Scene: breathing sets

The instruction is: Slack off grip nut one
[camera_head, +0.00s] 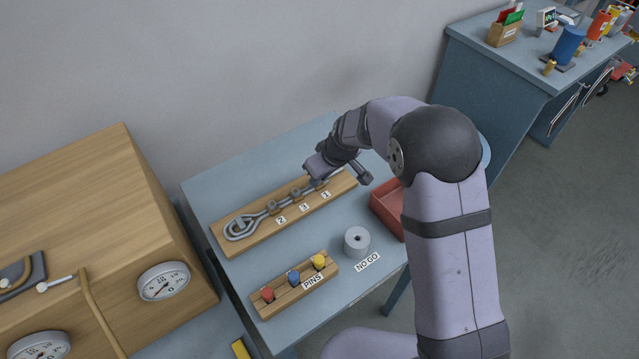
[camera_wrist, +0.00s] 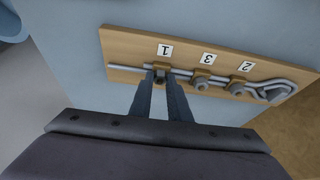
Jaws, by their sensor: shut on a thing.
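A wooden board (camera_head: 228,243) on the blue table carries a grey rod bent into a loop (camera_head: 240,229) at its left end, with clips along it labelled 2, 3 and 1. My gripper (camera_wrist: 160,77) is shut on grip nut one (camera_wrist: 159,80), at the clip beside label 1 (camera_wrist: 165,50). In the head view my gripper (camera_head: 317,178) reaches down over the same clip, and my wrist partly hides it. Clip three (camera_wrist: 201,80) and clip two (camera_wrist: 239,86) stand free to the right in the wrist view.
A wooden pin rack (camera_head: 297,296) with red, blue and yellow pins stands in front. A red tray (camera_head: 383,213) is partly behind my arm. A wooden cabinet with dials (camera_head: 90,190) stands left.

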